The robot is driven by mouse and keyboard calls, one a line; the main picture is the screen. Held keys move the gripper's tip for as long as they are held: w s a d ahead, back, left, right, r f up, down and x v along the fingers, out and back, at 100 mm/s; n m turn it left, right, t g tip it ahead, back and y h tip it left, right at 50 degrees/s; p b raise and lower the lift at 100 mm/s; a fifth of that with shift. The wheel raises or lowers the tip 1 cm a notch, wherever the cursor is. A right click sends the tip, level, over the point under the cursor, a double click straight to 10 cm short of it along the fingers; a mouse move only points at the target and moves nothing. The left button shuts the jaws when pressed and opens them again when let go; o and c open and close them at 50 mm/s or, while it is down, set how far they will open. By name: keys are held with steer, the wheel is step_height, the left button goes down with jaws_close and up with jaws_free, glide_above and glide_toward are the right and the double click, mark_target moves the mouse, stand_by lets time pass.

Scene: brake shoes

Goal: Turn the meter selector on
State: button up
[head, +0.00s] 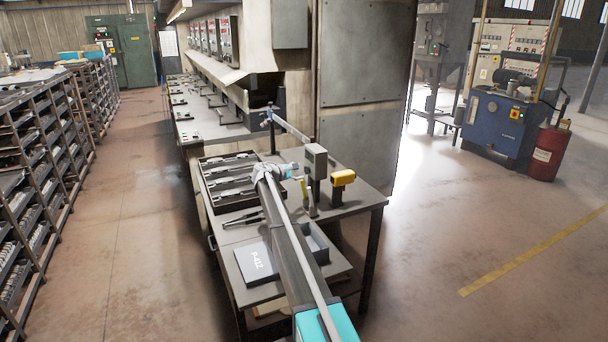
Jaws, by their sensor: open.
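A yellow handheld device with a dark front (343,178), which looks like the meter, is on the right part of the workbench, raised on a dark support. Its selector is too small to make out. My arm reaches up over the bench from the bottom of the view. My gripper (297,175) is at the arm's far end, left of the yellow device and apart from it. It is open, with nothing seen in it; its fingers are small and partly lost against the clutter behind.
A grey box on a post (316,160) stands between my gripper and the yellow device. Shelving (50,150) lines the left; the aisle between is clear.

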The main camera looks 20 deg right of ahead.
mark_target(305, 170)
steer(key=shift+b+x, duration=0.35)
steer(key=shift+x, duration=1.45)
steer(key=c, duration=0.9)
steer(key=shift+o, duration=0.2)
steer(key=shift+f+m, duration=0.1)
steer(key=shift+m, duration=0.2)
steer(key=shift+f+m+t+h+b, duration=0.25)
steer(key=shift+m+h+b, duration=0.6)
steer(key=shift+m+b, duration=1.2)
steer(key=shift+f+m+t+h+b, duration=0.1)
steer(key=shift+m+t+h+b, duration=0.25)
steer(key=shift+m+h+b, duration=1.6)
steer(key=shift+f+m+t+y+b, duration=0.25)
steer(key=shift+m+b, duration=0.9)
steer(key=shift+m, duration=2.05)
steer(key=shift+s+r, duration=0.1)
